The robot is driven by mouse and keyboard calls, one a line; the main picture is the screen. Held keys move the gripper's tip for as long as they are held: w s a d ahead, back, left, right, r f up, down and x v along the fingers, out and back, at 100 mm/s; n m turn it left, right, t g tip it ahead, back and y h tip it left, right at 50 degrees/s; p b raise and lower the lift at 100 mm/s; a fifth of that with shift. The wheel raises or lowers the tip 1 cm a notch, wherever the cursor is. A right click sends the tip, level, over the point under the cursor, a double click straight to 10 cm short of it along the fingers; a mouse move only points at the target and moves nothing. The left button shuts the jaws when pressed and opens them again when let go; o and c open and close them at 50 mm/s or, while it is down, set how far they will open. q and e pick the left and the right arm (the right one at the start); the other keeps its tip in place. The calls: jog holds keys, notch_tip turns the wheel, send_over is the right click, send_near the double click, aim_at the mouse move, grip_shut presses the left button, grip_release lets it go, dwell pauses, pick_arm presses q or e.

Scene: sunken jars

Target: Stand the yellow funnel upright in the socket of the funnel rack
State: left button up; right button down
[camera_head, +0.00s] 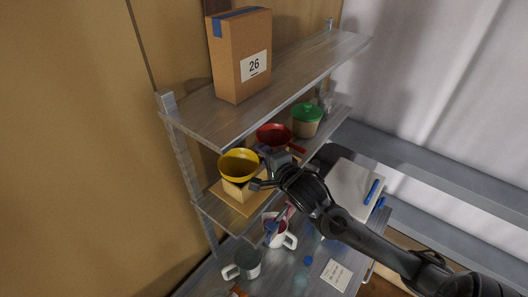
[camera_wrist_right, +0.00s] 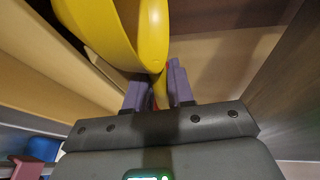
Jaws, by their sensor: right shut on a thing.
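The yellow funnel (camera_head: 238,166) is at the left end of the middle shelf, with its wide mouth facing up. My right gripper (camera_head: 268,178) reaches it from the right. In the right wrist view, the purple fingers (camera_wrist_right: 159,92) are shut on a narrow part of the yellow funnel (camera_wrist_right: 152,35) below its bowl. The funnel rack (camera_head: 230,203), a pale wooden base with a block, is directly below the funnel. The bowl hides the socket, and I cannot tell whether the spout is inside it. My left gripper is not in view.
A red bowl-shaped thing with a handle (camera_head: 272,133) and a green-lidded pot (camera_head: 307,122) stand behind my gripper. The upper shelf (camera_head: 205,110) is close above, with a cardboard box (camera_head: 240,62).

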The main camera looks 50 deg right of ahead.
jog(key=shift+f, duration=0.3)
dwell(0.5)
jog(key=c, duration=0.9)
grip_release()
jog(key=p+v, duration=0.7)
jog(key=v, duration=0.3)
jog(key=shift+s, duration=0.35)
jog(key=shift+a+r, duration=0.1)
jog(key=shift+r, duration=0.05)
